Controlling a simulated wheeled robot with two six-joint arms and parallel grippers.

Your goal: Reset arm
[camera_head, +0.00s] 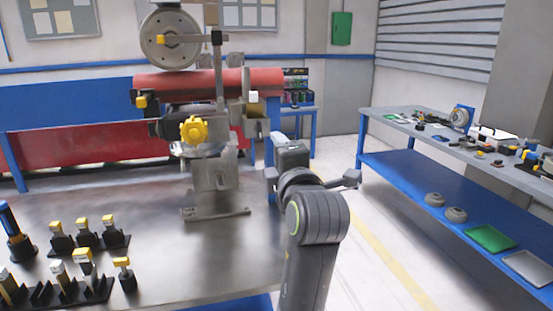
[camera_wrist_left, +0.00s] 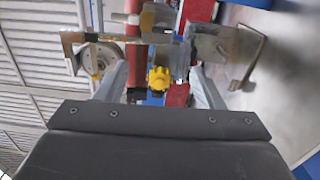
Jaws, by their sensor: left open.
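One arm of mine rises at the lower middle of the head view, right of the machine (camera_head: 213,175) on the metal bench. Its gripper end is partly hidden behind the wrist. In the left wrist view my left gripper (camera_wrist_left: 160,77) is open, its two grey fingers apart with nothing between them. The machine's yellow knob (camera_wrist_left: 159,78) shows beyond the gap, in a sideways view, and the knob also shows in the head view (camera_head: 193,130). My right gripper is not in view.
The metal bench (camera_head: 140,245) holds several yellow-topped black pieces (camera_head: 86,233) in racks at the lower left, beside a blue-topped black tool (camera_head: 14,232). A blue side bench (camera_head: 440,185) with small parts stands at the right. Open floor (camera_head: 385,265) lies between the benches.

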